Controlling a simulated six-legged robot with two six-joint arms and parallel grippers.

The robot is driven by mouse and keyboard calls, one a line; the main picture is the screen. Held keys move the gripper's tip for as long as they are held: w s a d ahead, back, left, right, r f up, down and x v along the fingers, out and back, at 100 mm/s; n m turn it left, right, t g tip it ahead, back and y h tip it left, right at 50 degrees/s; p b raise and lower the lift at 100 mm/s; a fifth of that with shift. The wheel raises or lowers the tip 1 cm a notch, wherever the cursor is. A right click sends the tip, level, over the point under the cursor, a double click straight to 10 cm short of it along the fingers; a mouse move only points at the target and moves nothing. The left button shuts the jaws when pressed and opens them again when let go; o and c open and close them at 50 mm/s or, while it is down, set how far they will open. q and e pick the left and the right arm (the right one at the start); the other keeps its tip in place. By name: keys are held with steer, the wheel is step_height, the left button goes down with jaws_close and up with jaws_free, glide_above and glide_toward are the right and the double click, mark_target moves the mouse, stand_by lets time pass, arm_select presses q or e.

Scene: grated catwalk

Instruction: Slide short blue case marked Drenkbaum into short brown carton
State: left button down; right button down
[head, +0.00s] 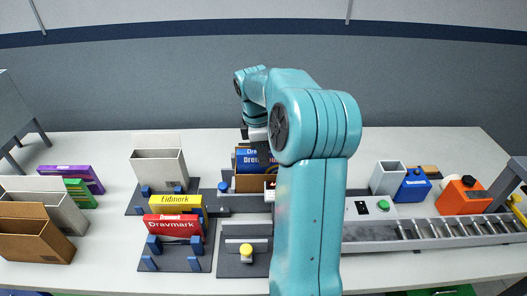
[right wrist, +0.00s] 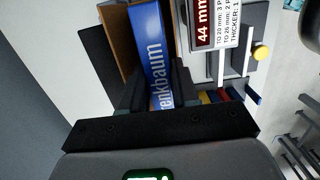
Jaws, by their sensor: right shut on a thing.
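The blue case (head: 248,162), with white lettering starting "Dr", stands upright at the middle of the table. Its spine reads "enkbaum" in the right wrist view (right wrist: 157,50). My right gripper (head: 262,152) is shut on it from above, one finger on each side. A brown carton (head: 250,184) shows directly below the blue case in the head view, and brown wall (right wrist: 118,38) lies beside the case in the wrist view. I cannot tell how far the case is inside it. My arm hides the right part of both. My left gripper is not in view.
A yellow case (head: 173,204) and a red case (head: 172,226) stand in a dark rack left of the brown carton. A beige carton (head: 158,168) is behind them. Another brown carton (head: 32,240) stands front left. A red display (right wrist: 204,22) shows 44 mm.

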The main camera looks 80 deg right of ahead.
steer(key=shift+f+b, duration=0.7)
steer(key=shift+f, duration=0.45)
steer(key=c, duration=0.8)
jaws_free()
steer(key=shift+a+r, duration=0.1)
steer(key=shift+a, duration=0.05)
steer(key=shift+r, duration=0.15)
